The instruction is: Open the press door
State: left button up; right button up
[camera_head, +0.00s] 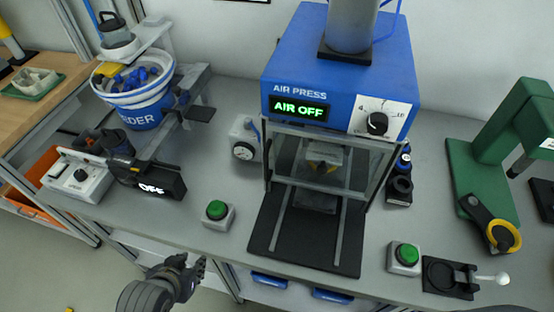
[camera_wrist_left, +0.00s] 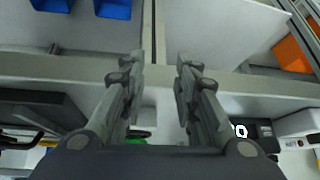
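The blue air press (camera_head: 335,70) stands on the grey bench, with a green "AIR OFF" display on its front. Its press door (camera_head: 345,180), a clear pane in a grey frame, hangs across the front opening below the blue housing; the tooling shows through it. My left gripper (camera_head: 196,268) is in front of the bench's front edge, below and left of the press, and apart from the door. In the left wrist view its two fingers (camera_wrist_left: 160,65) are spread with an empty gap between them. My right gripper is in neither view.
Green push buttons (camera_head: 216,210) and (camera_head: 404,255) stand on either side of the press's black base plate (camera_head: 305,245). A feeder bowl (camera_head: 140,105) and a black "OFF" display box (camera_head: 155,185) are at left. A green hand press (camera_head: 490,150) is at right. Blue bins (camera_head: 269,279) sit under the bench.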

pick_arm(q)
jog(key=w+d+r+t, duration=0.2)
jog(key=w+r, duration=0.1)
jog(key=w+d+r+t+h, duration=0.1)
jog(key=r, duration=0.1)
jog(key=shift+w+m, duration=0.25)
jog(key=shift+m, duration=0.05)
jog(key=w+d+r+t+h, duration=0.2)
jog(key=d+r+t, duration=0.1)
jog(key=d+r, duration=0.15)
jog(key=m+t+h, duration=0.3)
jog(key=h, duration=0.3)
send_near(265, 167)
jog(key=shift+p+x, duration=1.7)
jog(key=shift+x, duration=3.7)
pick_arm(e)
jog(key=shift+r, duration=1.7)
pick_arm(q)
grip_shut()
